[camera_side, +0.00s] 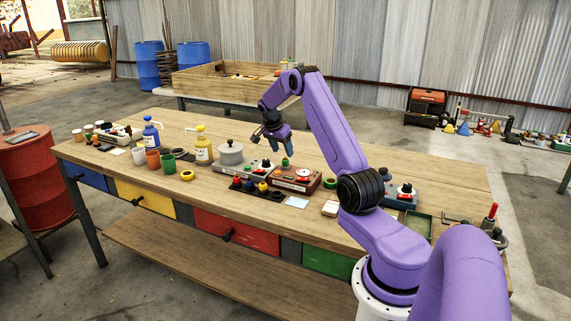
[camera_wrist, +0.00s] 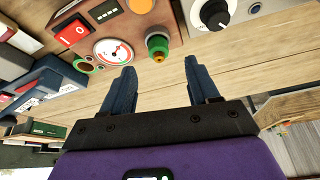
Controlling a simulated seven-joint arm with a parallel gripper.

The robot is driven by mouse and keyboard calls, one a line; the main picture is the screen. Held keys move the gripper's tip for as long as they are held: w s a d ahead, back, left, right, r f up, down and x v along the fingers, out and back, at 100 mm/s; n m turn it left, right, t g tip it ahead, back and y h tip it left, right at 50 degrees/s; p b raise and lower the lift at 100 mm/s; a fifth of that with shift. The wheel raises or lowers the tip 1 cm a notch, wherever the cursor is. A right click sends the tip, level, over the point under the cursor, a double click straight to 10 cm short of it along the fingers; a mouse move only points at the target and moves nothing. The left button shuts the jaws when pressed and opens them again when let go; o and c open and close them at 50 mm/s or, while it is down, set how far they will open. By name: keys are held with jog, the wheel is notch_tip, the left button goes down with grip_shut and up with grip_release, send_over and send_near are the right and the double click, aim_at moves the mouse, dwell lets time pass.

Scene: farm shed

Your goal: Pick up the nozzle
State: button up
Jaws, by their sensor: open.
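The likely nozzle (camera_wrist: 157,46) is a small green piece with an orange tip in the wrist view, close to the control box's side and just beyond my fingertips. In the side view a small green piece (camera_side: 285,162), probably the same one, shows at the control box just below my gripper. My gripper (camera_side: 268,144) hangs above the table near the boxes. In the wrist view its two dark blue fingers (camera_wrist: 160,66) are spread apart with nothing between them. The nozzle's far side and what it rests on are hidden.
A brown control box (camera_side: 296,180) with a red switch and a gauge (camera_wrist: 113,51) stands beside it. A grey box with a black knob (camera_wrist: 215,14) is on the other side.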

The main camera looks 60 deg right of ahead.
aim_at(285, 158)
jog(key=x, duration=0.4)
jog(key=shift+f, duration=0.2)
grip_shut()
